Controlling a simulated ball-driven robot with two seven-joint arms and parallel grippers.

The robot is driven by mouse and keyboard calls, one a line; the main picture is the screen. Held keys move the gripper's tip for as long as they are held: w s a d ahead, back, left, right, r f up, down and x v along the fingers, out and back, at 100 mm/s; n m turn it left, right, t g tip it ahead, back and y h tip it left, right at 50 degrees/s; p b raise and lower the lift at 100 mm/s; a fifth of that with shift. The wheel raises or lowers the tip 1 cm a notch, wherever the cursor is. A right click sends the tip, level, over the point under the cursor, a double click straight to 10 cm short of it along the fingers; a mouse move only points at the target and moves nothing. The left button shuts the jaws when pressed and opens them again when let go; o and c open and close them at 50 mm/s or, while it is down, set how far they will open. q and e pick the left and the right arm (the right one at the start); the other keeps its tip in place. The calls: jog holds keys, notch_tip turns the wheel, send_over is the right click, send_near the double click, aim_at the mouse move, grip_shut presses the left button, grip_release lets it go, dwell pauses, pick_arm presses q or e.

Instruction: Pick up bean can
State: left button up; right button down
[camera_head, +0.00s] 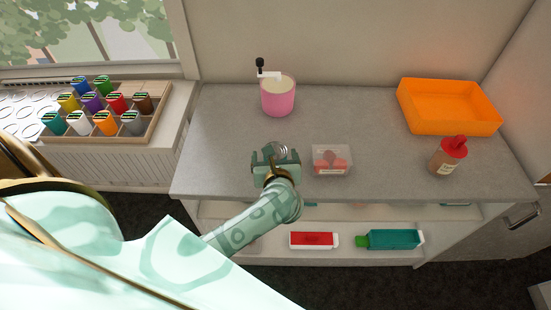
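My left gripper (276,155) is over the front left part of the grey counter, its arm coming in from the lower left. Its fingers look spread. A small silvery ridged bit shows between or just behind them, and I cannot tell whether it is part of a can or of the gripper. No bean can is clearly recognisable; the gripper may hide one. My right gripper is not in view.
On the counter (225,145) are a pink pot (278,101) with a crank, a clear box (332,160) of reddish items, a red-capped bottle (447,157) and an orange tray (450,123). Colourful jars fill a rack (160,126) at left. A red pack (312,240) and teal bottle (395,239) lie below.

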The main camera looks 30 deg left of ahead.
pick_arm(q)
jog(key=x, duration=0.4)
jog(key=shift+w+f, duration=0.2)
jog(key=shift+w, duration=0.05)
jog(key=shift+s, duration=0.1)
jog(key=c, duration=1.3)
